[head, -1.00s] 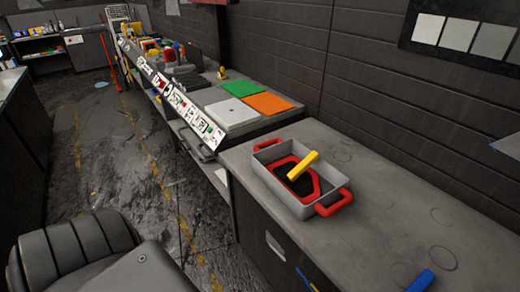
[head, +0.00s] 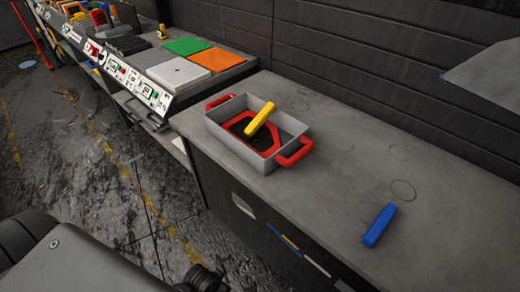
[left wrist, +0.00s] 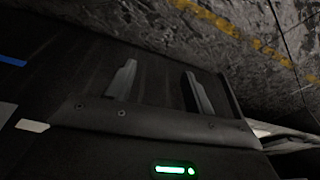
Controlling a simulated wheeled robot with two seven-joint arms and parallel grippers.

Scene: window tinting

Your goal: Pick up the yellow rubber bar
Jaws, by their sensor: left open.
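The yellow rubber bar (head: 260,118) is in the head view, leaning at a tilt in a grey tray (head: 272,165) with red handles. Its upper end sticks up above the tray's inside; what its lower end rests on is not clear. My left gripper (left wrist: 160,88) shows in the left wrist view with its two fingers apart and nothing between them. It is low, in front of a dark cabinet side and the floor, away from the bar. The bar is not in the left wrist view. My right gripper is not in view.
A red-edged black piece (head: 260,135) lies in the tray. A blue bar (head: 378,225) lies on the grey counter (head: 330,200) to the right. Green (head: 187,46) and orange (head: 210,59) sheets lie on the farther bench. The counter between tray and blue bar is clear.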

